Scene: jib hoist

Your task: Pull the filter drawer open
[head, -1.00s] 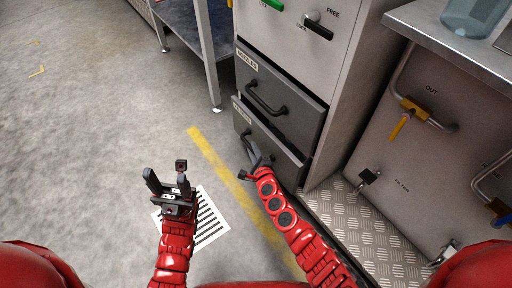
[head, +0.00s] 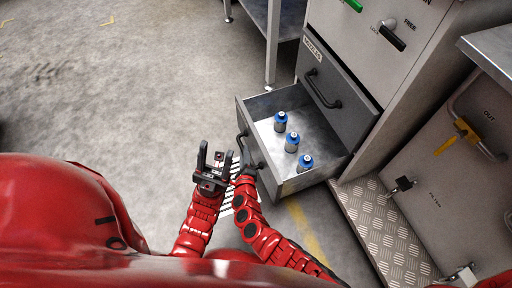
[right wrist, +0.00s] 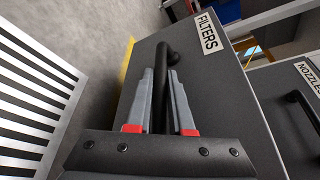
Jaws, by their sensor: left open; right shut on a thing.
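The filter drawer (head: 318,181) is the lower drawer of the grey cabinet and stands pulled out, its inside open to view. Several blue-capped filters (head: 291,143) stand upright in it. In the right wrist view its dark front (right wrist: 215,85) carries the label FILTERS (right wrist: 208,33). My right gripper (head: 246,160) is shut on the drawer's black bar handle (right wrist: 166,85), with a grey finger on each side of the bar. My left gripper (head: 214,160) is open and empty, left of the drawer front and above the floor.
The nozzles drawer (head: 338,90) above is closed. A panel with a yellow valve handle (head: 458,136) and a tread-plate step (head: 375,225) are at the right. A metal table (head: 272,40) stands behind. The floor at left is clear.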

